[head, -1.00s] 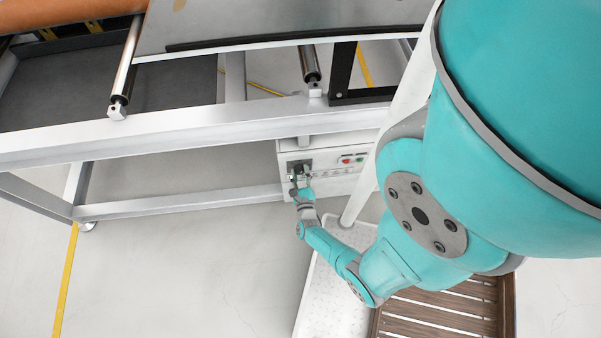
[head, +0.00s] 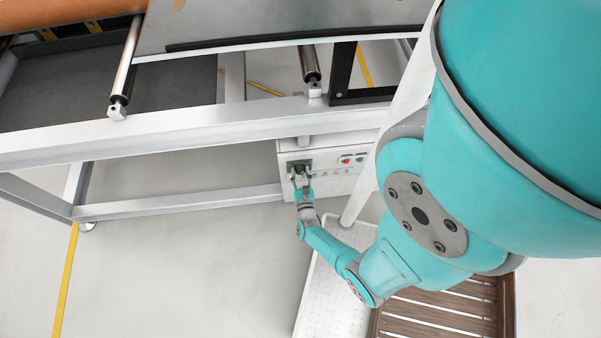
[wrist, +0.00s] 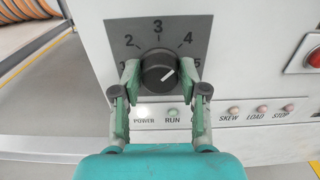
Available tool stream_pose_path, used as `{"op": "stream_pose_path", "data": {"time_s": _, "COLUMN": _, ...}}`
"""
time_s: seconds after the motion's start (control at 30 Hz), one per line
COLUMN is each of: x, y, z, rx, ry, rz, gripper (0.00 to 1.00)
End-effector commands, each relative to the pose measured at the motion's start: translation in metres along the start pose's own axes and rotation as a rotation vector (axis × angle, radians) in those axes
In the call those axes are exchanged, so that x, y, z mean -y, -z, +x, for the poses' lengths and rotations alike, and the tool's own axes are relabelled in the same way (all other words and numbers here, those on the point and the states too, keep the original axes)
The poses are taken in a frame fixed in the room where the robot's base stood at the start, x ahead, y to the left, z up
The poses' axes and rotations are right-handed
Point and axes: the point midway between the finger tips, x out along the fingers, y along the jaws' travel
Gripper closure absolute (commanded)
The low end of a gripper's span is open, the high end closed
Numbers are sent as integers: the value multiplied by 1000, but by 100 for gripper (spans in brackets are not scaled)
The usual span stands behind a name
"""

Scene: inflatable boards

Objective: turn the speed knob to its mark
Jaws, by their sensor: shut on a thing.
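The speed knob (wrist: 158,70) is a round black knob on a dark grey dial plate (wrist: 140,30) numbered 1 to 5. The white line on its face points up and right, roughly between 4 and 5. My gripper (wrist: 157,72) is shut on the knob, one green fingertip on its left side and one on its right. The fingertips partly cover the 1 and sit close to the 5. In the head view my gripper (head: 301,174) is at the dial on the control box; the knob is small there and mostly hidden.
The control box (head: 330,183) has red and green buttons. In the wrist view lamps labelled POWER, RUN, SKEW, LOAD and STOP sit below and right of the dial, with a red button (wrist: 314,58) at the right edge. A metal frame beam (head: 200,130) runs above the box.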

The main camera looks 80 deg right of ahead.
Motion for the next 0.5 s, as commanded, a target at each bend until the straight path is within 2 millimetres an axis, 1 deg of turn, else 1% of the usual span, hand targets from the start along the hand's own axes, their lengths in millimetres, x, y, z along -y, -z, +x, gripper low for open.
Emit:
{"op": "stream_pose_path", "data": {"time_s": 0.27, "x": 0, "y": 1, "z": 1, "rx": -3, "ry": 2, "rz": 2, "gripper": 92}}
{"op": "stream_pose_path", "data": {"time_s": 0.3, "x": 0, "y": 1, "z": 1, "rx": -3, "ry": 2, "rz": 2, "gripper": 52}}
{"op": "stream_pose_path", "data": {"time_s": 0.4, "x": 0, "y": 1, "z": 1, "rx": -3, "ry": 1, "rz": 1, "gripper": 31}}
{"op": "stream_pose_path", "data": {"time_s": 0.5, "x": 0, "y": 0, "z": 0, "rx": -2, "ry": 1, "rz": 0, "gripper": 31}}
